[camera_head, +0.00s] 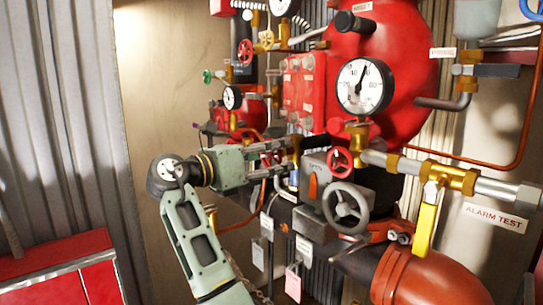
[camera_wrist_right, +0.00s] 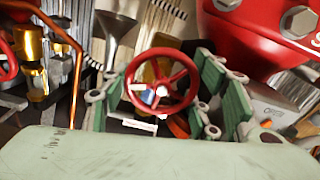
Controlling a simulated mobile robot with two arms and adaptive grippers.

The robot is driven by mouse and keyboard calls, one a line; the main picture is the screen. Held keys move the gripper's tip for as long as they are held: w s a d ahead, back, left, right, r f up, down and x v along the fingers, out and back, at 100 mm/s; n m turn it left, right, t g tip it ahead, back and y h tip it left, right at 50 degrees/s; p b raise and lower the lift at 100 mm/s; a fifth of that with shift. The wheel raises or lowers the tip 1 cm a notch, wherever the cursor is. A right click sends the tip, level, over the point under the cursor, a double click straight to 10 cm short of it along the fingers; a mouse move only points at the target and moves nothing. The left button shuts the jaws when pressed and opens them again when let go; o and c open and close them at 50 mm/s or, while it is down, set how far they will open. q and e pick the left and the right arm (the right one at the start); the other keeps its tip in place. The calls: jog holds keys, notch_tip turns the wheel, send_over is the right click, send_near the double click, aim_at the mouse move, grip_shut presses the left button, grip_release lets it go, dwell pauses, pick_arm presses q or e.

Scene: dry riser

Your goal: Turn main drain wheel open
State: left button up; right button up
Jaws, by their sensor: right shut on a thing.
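My right gripper (camera_head: 290,153) reaches in from the left at the middle of the head view, its fingers pointing right into the valve assembly. In the right wrist view a red spoked handwheel (camera_wrist_right: 163,52) sits between its green fingers (camera_wrist_right: 158,98), which are shut on it from both sides. The head view shows a small red wheel (camera_head: 340,162) just right of the fingertips; I cannot tell if it is the same wheel. A larger grey handwheel (camera_head: 346,208) stands below it, apart from the gripper. No label naming the main drain is readable. My left gripper is out of view.
A pressure gauge (camera_head: 363,85) and a big red valve body (camera_head: 400,50) are above. A brass and steel pipe with a yellow lever (camera_head: 426,222) runs right, by an ALARM TEST sign (camera_head: 495,217). A red cabinet (camera_head: 62,268) stands at lower left. Tags hang below the gripper.

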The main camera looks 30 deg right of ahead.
jog(key=shift+f, duration=0.1)
dwell(0.3)
jog(key=o, duration=1.2)
jog(key=shift+a, duration=0.2)
jog(key=a, duration=0.7)
jog(key=s+a, duration=0.1)
jog(key=a, duration=0.3)
jog(key=shift+a, duration=0.3)
